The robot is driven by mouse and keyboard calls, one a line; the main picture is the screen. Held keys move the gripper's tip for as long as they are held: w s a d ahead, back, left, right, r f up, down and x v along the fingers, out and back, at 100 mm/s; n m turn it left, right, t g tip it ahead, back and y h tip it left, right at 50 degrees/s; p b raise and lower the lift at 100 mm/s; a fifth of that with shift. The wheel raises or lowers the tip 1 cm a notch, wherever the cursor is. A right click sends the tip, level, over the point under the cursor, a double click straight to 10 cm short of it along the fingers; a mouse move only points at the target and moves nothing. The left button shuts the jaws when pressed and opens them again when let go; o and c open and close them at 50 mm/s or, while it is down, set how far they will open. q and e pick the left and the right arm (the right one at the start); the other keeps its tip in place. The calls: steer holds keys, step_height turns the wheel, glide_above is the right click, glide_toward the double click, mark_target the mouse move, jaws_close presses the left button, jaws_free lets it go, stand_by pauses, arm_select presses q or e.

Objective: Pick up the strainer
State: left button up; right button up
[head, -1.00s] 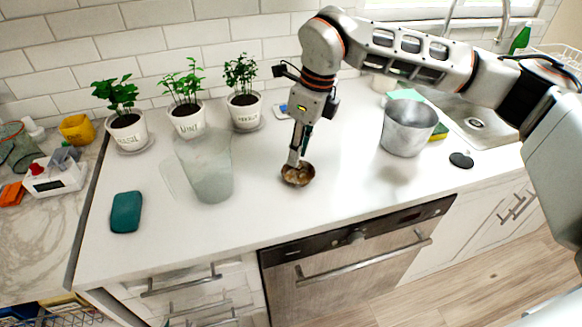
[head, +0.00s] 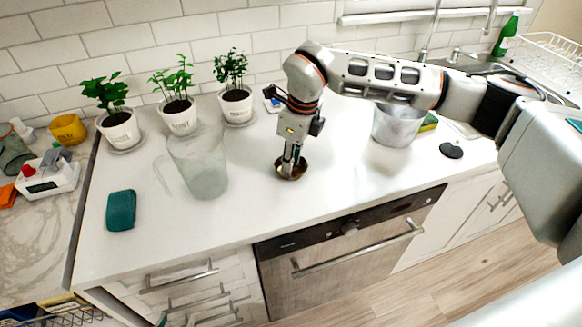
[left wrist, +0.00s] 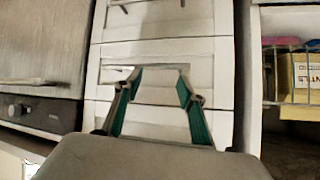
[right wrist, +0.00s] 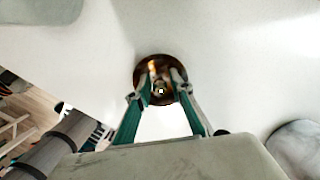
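A small round brass-brown bowl-shaped piece, which seems to be the strainer (head: 300,172), sits on the white counter near its front edge. It also shows in the right wrist view (right wrist: 158,68). My right gripper (head: 291,160) points down at it from above. In the right wrist view its two green-padded fingers (right wrist: 160,86) are apart, with the tips over the bowl; whether they touch it I cannot tell. My left gripper (left wrist: 158,76) is open and empty, facing white drawer fronts below the counter.
A clear pitcher (head: 200,165) stands left of the strainer, with a teal case (head: 121,210) further left. Potted herbs (head: 178,112) line the back. A metal pot (head: 396,125) and a black disc (head: 451,150) are to the right. The counter around the strainer is clear.

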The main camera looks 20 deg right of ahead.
steer(key=shift+c, duration=0.3)
jaws_close()
steer(key=shift+r, duration=0.15)
